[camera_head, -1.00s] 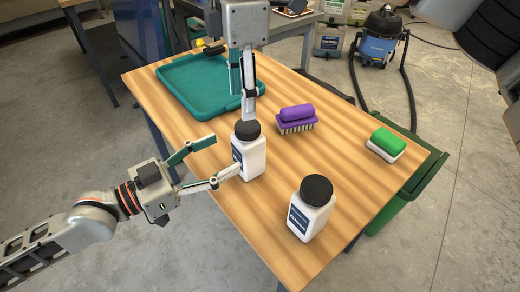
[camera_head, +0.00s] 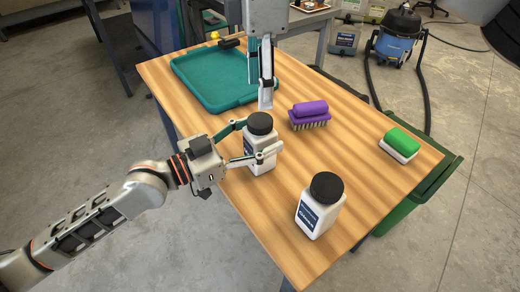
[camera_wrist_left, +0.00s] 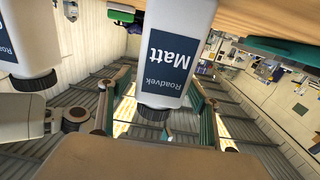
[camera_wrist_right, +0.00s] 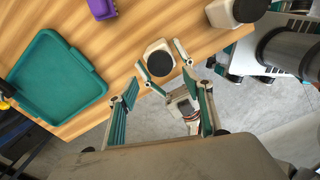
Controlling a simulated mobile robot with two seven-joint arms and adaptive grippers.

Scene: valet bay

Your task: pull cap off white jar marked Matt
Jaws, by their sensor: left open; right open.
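The white jar marked Matt (camera_head: 261,168) stands upright on the table with its black cap (camera_head: 260,123) on. Its label reads clearly, upside down, in the left wrist view (camera_wrist_left: 168,60). My left gripper (camera_head: 256,142) is open, its fingers on either side of the jar; I cannot tell whether they touch it. My right gripper (camera_head: 266,92) is open and empty, pointing down above and behind the cap. In the right wrist view the cap (camera_wrist_right: 161,64) lies beyond the right fingertips, with the left gripper's fingers around the jar.
A second white jar (camera_head: 318,220) with a black cap stands nearer, to the right. A teal tray (camera_head: 200,95) lies at the back left. A green bin (camera_head: 400,210) stands at the right edge.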

